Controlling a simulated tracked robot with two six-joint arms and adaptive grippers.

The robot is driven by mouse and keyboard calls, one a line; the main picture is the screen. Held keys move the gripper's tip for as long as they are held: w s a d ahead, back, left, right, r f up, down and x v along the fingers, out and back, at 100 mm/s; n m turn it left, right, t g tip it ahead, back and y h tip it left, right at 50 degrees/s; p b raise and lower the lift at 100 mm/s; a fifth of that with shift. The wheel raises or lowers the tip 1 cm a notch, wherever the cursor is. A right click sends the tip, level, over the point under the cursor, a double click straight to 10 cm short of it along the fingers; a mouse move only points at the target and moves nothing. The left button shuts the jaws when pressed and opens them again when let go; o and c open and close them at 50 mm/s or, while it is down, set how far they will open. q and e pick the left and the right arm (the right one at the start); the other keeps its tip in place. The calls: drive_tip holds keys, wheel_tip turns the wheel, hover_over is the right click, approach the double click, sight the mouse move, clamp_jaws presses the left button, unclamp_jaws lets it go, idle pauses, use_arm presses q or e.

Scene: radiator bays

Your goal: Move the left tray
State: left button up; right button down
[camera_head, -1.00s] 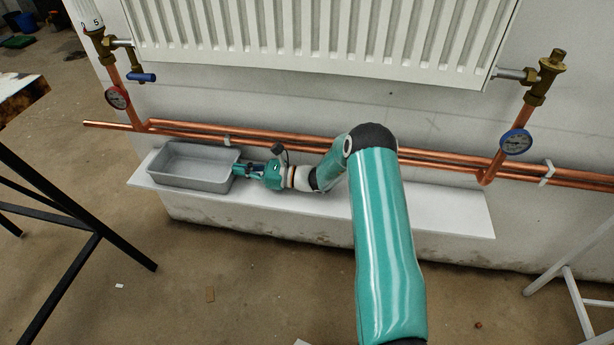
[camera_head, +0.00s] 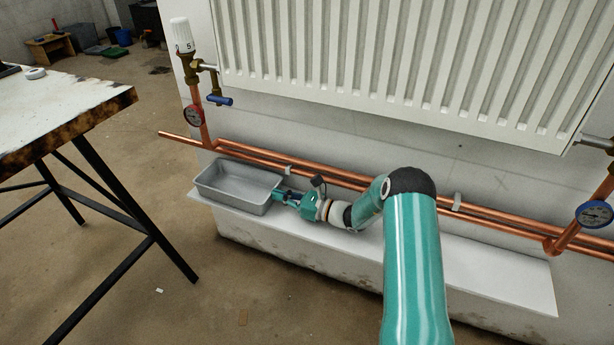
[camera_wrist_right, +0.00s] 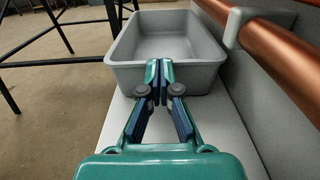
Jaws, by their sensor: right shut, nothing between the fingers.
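The grey tray (camera_head: 238,186) is empty and sits at the left end of the white ledge (camera_head: 480,265), under the copper pipes. It also shows in the right wrist view (camera_wrist_right: 120,75), straight ahead of the fingers. My right gripper (camera_head: 279,196) is at the tray's right end wall. In the right wrist view its fingertips (camera_wrist_right: 160,72) are together and empty, in front of the tray's near wall; they touch it or are very close to it. My left gripper is not in any view.
Copper pipes (camera_head: 330,176) run along the wall just above the ledge. A radiator (camera_head: 420,70) hangs over them. A red gauge (camera_head: 194,115) and valve stand above the tray. A table with black legs (camera_head: 125,210) stands at the left. The ledge right of my arm is clear.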

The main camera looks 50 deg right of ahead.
drive_tip(key=shift+s, duration=0.1)
drive_tip(key=shift+s+d+f, duration=0.1)
drive_tip(key=shift+s, duration=0.05)
wheel_tip(320, 180, up, 11)
drive_tip(key=p, duration=0.4)
drive_tip(key=p+x, duration=0.1)
drive_tip(key=x, duration=1.9)
drive_tip(key=shift+w+f+p, duration=0.3)
drive_tip(key=shift+f, duration=0.1)
